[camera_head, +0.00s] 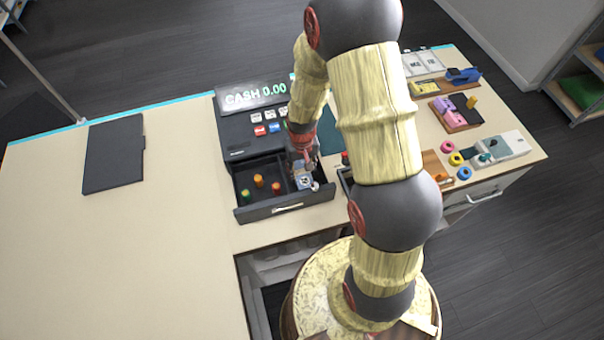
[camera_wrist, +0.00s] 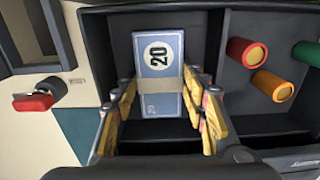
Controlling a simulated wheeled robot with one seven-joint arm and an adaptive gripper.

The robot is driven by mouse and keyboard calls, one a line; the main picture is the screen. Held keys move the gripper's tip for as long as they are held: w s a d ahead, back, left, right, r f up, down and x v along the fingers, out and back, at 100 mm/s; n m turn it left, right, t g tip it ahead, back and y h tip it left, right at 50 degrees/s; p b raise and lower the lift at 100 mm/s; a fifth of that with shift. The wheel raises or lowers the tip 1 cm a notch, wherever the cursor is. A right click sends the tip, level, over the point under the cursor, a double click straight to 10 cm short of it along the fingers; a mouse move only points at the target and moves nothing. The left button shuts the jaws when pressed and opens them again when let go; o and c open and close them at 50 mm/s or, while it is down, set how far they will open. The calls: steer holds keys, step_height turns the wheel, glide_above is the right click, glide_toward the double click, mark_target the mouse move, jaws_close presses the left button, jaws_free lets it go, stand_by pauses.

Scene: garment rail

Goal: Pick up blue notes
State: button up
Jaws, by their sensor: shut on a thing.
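The blue notes (camera_wrist: 160,52) are a banded stack marked 20, lying in a compartment of the open cash drawer. In the head view the stack (camera_head: 305,182) shows at the drawer's right side, partly hidden by my gripper. My gripper (camera_wrist: 161,92) is shut on the blue notes, with one finger along each long side near the paper band. In the head view my gripper (camera_head: 303,163) points down into the drawer (camera_head: 287,208). I cannot tell whether the stack is lifted off the drawer floor.
The cash register (camera_head: 248,128) stands behind the drawer. A dark folder (camera_head: 114,153) lies on the counter's left. Coloured rings and devices fill the right side.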

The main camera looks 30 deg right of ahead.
steer(key=shift+r, duration=0.1)
step_height(320, 180, up, 10)
step_height(320, 180, up, 5)
steer(key=p, duration=0.4)
glide_above(302, 173)
stand_by(0.7)
